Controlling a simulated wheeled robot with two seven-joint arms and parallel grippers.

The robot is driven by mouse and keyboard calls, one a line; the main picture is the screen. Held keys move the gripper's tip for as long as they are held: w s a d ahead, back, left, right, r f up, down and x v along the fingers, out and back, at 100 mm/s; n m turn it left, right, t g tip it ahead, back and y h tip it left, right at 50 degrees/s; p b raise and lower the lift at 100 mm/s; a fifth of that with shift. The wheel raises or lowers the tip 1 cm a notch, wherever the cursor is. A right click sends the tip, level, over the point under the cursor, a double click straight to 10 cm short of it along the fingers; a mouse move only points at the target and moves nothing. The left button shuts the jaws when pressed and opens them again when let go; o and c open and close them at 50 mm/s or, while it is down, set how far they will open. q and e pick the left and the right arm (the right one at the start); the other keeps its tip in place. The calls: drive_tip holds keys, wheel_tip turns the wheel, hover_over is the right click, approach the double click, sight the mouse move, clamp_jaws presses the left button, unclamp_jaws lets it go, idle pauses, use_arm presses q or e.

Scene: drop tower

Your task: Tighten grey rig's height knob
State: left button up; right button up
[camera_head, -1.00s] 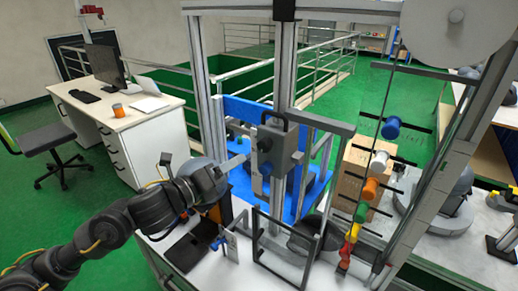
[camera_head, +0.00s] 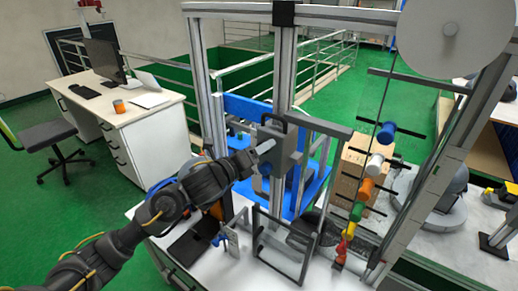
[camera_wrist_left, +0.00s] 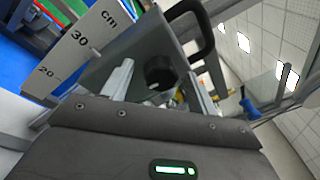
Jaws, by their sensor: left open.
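The grey rig's carriage (camera_head: 289,146) sits on an upright metal post, with a black loop handle at its top. In the left wrist view a round black knob (camera_wrist_left: 160,71) sticks out of the grey carriage (camera_wrist_left: 110,60). My left gripper (camera_head: 265,148) is at the carriage's left side. Its open fingers (camera_wrist_left: 160,82) appear on either side of the knob in the wrist view, with space between each finger and the knob; whether they reach its depth I cannot tell. In the head view the hand hides the knob. My right gripper is not in view.
A ruler marked in cm (camera_wrist_left: 82,48) stands beside the carriage. A clear-sided frame (camera_head: 280,247) and a blue clamp-like part (camera_head: 219,240) are below on the white bench. A cardboard box (camera_head: 347,180) stands behind.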

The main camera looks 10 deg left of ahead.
use_arm(q)
drive_tip(key=c, duration=1)
drive_tip(key=shift+n, duration=0.3)
drive_tip(key=n+t, duration=0.1)
drive_tip(key=n, duration=0.5)
drive_tip(key=n+t+y+p, duration=0.1)
drive_tip(key=n, duration=0.5)
drive_tip(key=n+t+p, duration=0.1)
drive_tip(key=n, duration=0.6)
drive_tip(key=shift+s+d+y, duration=0.1)
drive_tip(key=shift+d+y, duration=0.05)
drive_tip(key=shift+y, duration=0.25)
